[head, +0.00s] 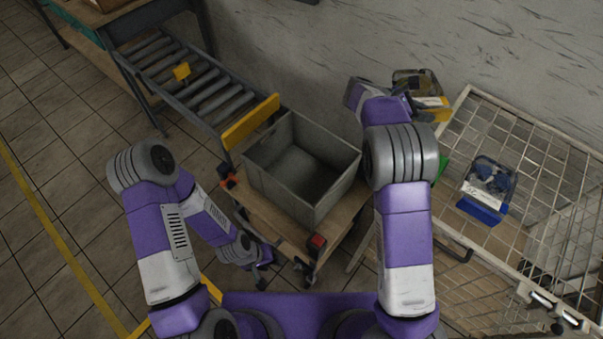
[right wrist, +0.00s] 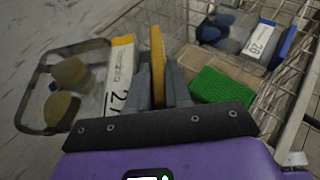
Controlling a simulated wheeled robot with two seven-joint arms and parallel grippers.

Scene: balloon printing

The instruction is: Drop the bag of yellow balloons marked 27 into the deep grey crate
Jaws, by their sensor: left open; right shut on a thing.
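The bag of yellow balloons (head: 416,82) is clear with a dark rim and hangs in the air near the wall, to the right of the crate. In the right wrist view the bag (right wrist: 68,88) shows yellow balloons and a white card (right wrist: 118,78) marked 27. My right gripper (right wrist: 157,82) is shut on its upright yellow strip. The deep grey crate (head: 335,190) stands open at the centre of the head view, and its visible inside looks empty. My left gripper (head: 262,258) is low, in front of the crate and apart from it; its fingers are small.
The crate sits on a wooden cart (head: 275,220). A roller conveyor (head: 180,75) with a yellow end plate stands behind left.

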